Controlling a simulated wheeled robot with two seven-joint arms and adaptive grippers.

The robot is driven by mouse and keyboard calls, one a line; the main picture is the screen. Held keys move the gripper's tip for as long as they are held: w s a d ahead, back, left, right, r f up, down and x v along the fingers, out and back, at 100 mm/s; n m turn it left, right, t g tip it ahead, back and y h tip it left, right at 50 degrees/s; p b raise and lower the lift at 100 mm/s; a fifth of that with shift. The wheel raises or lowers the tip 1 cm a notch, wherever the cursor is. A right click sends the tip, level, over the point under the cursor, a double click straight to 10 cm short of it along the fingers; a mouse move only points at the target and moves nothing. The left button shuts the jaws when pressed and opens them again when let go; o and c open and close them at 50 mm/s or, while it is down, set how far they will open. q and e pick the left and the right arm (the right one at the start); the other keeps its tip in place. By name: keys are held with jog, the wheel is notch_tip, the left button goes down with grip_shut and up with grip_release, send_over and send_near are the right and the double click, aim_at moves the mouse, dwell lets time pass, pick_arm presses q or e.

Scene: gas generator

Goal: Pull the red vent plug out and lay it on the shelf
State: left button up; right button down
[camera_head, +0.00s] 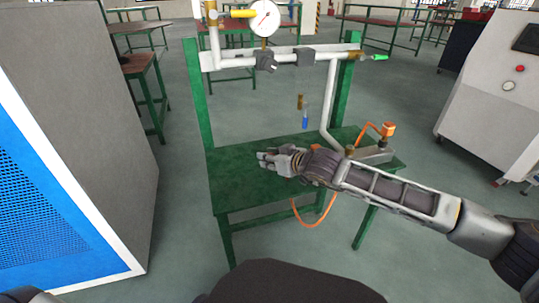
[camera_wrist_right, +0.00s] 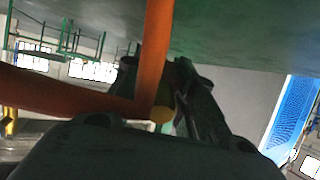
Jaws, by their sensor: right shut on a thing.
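My right gripper (camera_head: 266,161) reaches in from the right, low over the green shelf top (camera_head: 235,190). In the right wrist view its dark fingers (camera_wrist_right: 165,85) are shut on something. A small yellow round end (camera_wrist_right: 162,114) shows between them, which I take for the vent plug. No red body of the plug can be made out in either view, so its pose is unclear. Broad orange bands (camera_wrist_right: 155,50), perhaps hose, cross close in front of the wrist camera and hide part of the fingers. My left gripper is not in view.
White pipework with a dial gauge (camera_head: 265,18) and a green-handled valve (camera_head: 375,57) rises behind the shelf. A blue-handled part (camera_head: 305,120) is near the vertical pipe. An orange fitting (camera_head: 388,130) stands at right; an orange hose (camera_head: 315,224) hangs below. The shelf's left part is clear.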

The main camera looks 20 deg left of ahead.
jog(key=shift+f, duration=0.65)
jog(key=c, duration=1.1)
grip_release()
jog(key=shift+r, duration=0.15)
jog(key=shift+r+p, duration=0.35)
jog(key=shift+r, duration=1)
jog(key=shift+d, duration=0.1)
